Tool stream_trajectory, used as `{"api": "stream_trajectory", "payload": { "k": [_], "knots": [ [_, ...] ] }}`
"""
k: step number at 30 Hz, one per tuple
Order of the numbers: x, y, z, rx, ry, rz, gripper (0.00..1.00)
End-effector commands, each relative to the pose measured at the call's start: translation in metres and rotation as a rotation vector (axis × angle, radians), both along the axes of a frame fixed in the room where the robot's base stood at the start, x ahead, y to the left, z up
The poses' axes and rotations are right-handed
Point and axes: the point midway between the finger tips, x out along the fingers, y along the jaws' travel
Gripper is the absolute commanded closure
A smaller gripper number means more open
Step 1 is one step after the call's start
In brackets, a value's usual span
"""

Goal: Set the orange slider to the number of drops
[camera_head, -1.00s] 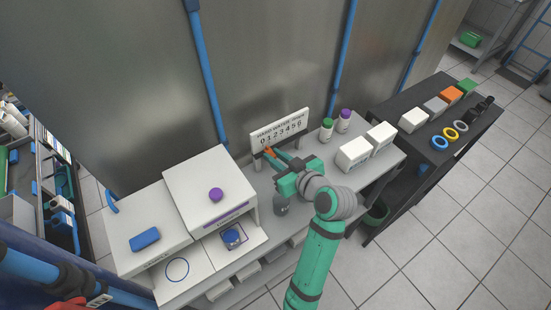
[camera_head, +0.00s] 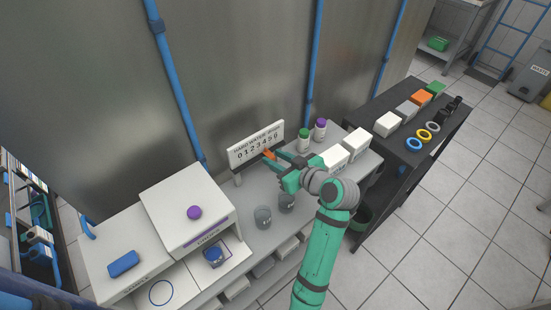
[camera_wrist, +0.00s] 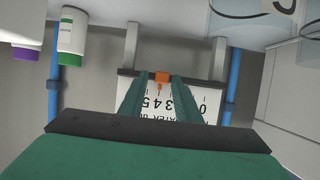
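The orange slider (camera_head: 268,154) sits at the lower edge of the white hard water sign (camera_head: 238,160), which bears a row of digits from 0 to 6. In the wrist view the sign is upside down, and the slider (camera_wrist: 162,77) is near 3 and 4; I cannot tell the exact digit. My gripper (camera_head: 277,154) is at the sign. In the wrist view its two green fingers (camera_wrist: 160,84) stand either side of the slider, slightly apart, with narrow gaps; the slider looks closer to the right finger. The fingers hide some digits.
A green-capped bottle (camera_head: 304,140) and a purple-capped bottle (camera_head: 319,130) stand right of the sign. White boxes (camera_head: 333,158) are at right, and a white unit with a purple knob (camera_head: 194,212) is at left.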

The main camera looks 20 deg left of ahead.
Motion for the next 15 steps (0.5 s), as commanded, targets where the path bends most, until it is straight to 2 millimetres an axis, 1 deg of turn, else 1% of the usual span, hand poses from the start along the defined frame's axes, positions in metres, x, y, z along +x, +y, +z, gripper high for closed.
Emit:
{"api": "stream_trajectory", "payload": {
  "k": [10,13,15],
  "knots": [
    [-0.001,0.001,0.002,0.002,-0.003,0.004,0.64],
    [-0.004,-0.005,0.005,0.002,-0.004,0.002,0.64],
    [-0.007,-0.013,0.008,0.002,-0.005,0.0,0.64]
  ]
}}
